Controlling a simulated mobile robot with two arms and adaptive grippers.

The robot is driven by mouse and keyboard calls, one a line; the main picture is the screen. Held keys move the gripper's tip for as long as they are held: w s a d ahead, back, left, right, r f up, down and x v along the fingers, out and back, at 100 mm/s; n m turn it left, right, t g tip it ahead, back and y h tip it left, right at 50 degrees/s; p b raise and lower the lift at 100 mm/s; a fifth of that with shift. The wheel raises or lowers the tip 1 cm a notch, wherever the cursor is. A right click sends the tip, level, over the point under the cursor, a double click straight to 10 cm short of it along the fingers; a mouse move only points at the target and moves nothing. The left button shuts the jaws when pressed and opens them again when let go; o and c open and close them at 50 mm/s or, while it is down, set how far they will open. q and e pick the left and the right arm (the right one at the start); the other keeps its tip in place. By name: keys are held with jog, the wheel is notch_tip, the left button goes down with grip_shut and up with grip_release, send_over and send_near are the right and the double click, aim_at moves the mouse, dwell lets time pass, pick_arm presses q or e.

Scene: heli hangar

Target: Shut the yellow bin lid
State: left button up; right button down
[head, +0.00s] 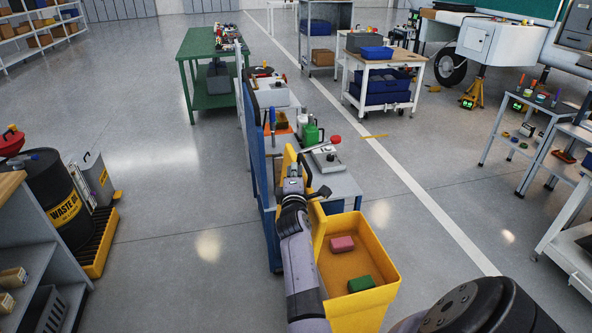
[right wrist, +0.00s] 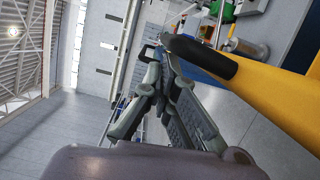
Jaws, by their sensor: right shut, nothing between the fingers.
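The yellow bin (head: 376,249) stands open at the lower middle of the head view. A pink block and a green block lie inside. Its yellow lid (head: 289,157) is raised at the bin's left side, seen nearly edge-on and partly hidden by my right arm. My right gripper (head: 294,178) is at the raised lid, shut and empty. In the right wrist view the gripper (right wrist: 160,62) is close beside the yellow lid (right wrist: 270,85), which has a dark rounded end. I cannot tell whether they touch. My left gripper is not in view.
A grey-topped bench (head: 339,184) with bottles and a blue side panel (head: 263,190) stands just behind the bin. A waste oil drum (head: 59,198) and shelf are at the left. Open floor (head: 180,270) lies left of the bin, with tables at the right.

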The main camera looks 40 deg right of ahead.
pick_arm(q)
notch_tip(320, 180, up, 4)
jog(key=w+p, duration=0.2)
jog(key=p, duration=0.2)
pick_arm(e)
jog(key=s+d+f+m+g+y+b, duration=0.1)
jog(key=s+d+f+m, duration=0.3)
jog(key=d, duration=0.5)
jog(key=s+d+f+m+b, duration=0.1)
jog(key=s+d+f, duration=0.2)
jog(key=s+d, duration=0.5)
pick_arm(q)
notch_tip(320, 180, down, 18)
jog(key=b, duration=1.5)
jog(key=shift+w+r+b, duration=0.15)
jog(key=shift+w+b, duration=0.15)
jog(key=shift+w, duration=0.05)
pick_arm(e)
jog(key=s+d+f+m, duration=0.2)
jog(key=d+f, duration=0.5)
jog(key=f, duration=0.1)
jog(key=s+d+f+m+y, duration=0.1)
jog(key=s+d+f+m, duration=0.1)
jog(key=d+f, duration=0.5)
jog(key=shift+s+d+f+m+y, duration=0.35)
jog(key=shift+s+f, duration=0.2)
jog(key=shift+s, duration=0.2)
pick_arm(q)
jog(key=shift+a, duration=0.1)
